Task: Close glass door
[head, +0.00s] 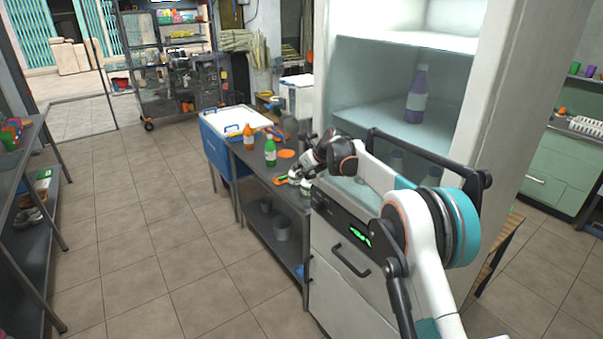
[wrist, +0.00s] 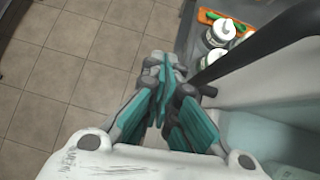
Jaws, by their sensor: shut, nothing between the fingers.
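The white cabinet (head: 497,100) stands at the centre right, with pale bluish shelves inside. A dark bar handle (head: 425,152) crosses its front behind my arm; it also shows in the wrist view (wrist: 262,48). A pale see-through glass panel (wrist: 262,125) lies beside the bar in the wrist view. My arm hides part of the front, so how far the glass door stands open is hard to tell. My gripper (head: 312,168) is shut and empty, left of the cabinet front and above the side table's end. In the wrist view its fingers (wrist: 163,72) are together, left of the bar and apart from it.
A purple bottle (head: 417,95) stands on a cabinet shelf. A dark metal table (head: 262,172) left of the cabinet holds orange and green bottles and white jars (wrist: 219,33). A drawer handle (head: 350,260) projects below. The tiled floor (head: 165,210) at left is clear.

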